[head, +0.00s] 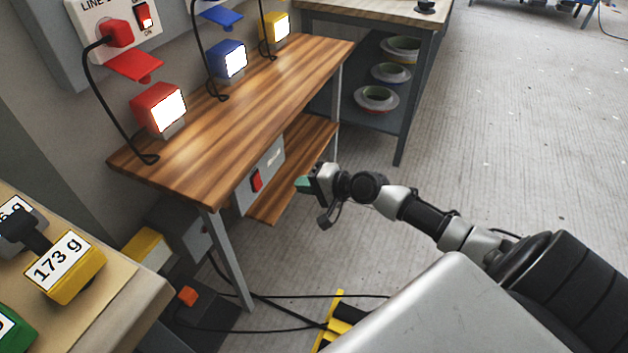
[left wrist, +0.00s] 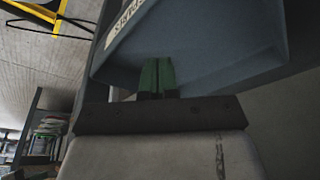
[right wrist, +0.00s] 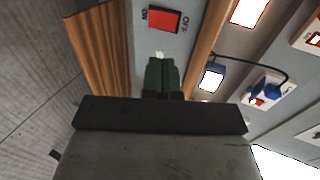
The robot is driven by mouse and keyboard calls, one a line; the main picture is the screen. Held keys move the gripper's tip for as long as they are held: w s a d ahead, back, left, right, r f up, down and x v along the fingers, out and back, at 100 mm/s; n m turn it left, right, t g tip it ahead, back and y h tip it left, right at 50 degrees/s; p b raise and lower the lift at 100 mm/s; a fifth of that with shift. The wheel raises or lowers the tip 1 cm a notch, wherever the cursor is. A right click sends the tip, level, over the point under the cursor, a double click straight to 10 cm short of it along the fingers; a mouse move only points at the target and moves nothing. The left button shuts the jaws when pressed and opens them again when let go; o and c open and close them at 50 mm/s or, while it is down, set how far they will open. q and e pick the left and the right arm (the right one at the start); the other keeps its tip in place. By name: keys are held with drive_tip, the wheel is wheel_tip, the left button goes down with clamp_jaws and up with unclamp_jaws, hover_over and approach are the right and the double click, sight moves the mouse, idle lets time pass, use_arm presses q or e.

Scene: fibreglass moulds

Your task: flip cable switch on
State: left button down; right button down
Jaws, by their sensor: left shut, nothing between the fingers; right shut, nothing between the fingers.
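My right gripper (head: 302,185) is shut and empty, to the right of the box. Its green fingertips (right wrist: 160,75) point towards the box in the right wrist view and look apart from the switch. My left gripper (left wrist: 157,75) is shut and empty before a blue-grey surface, outside the head view.
The wooden bench (head: 240,110) carries red (head: 158,107), blue (head: 228,60) and yellow (head: 274,27) lamps with bright faces. A red wall switch (head: 146,15) is behind. Black cables (head: 275,300) and a yellow stand (head: 330,325) lie on the floor.

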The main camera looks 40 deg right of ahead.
use_arm(q)
drive_tip(key=shift+f, duration=0.5)
use_arm(e)
drive_tip(key=shift+v, duration=1.15)
use_arm(q)
drive_tip(key=shift+r, duration=0.1)
drive_tip(key=shift+w+r, duration=0.1)
drive_tip(key=shift+r, duration=0.55)
drive_tip(key=shift+s+r+b, duration=0.3)
drive_tip(key=shift+s+r, duration=0.1)
drive_tip(key=shift+r, duration=0.15)
use_arm(e)
drive_tip(key=shift+s+d+f, duration=0.1)
drive_tip(key=shift+s+f, duration=0.05)
drive_tip(key=shift+f, duration=0.65)
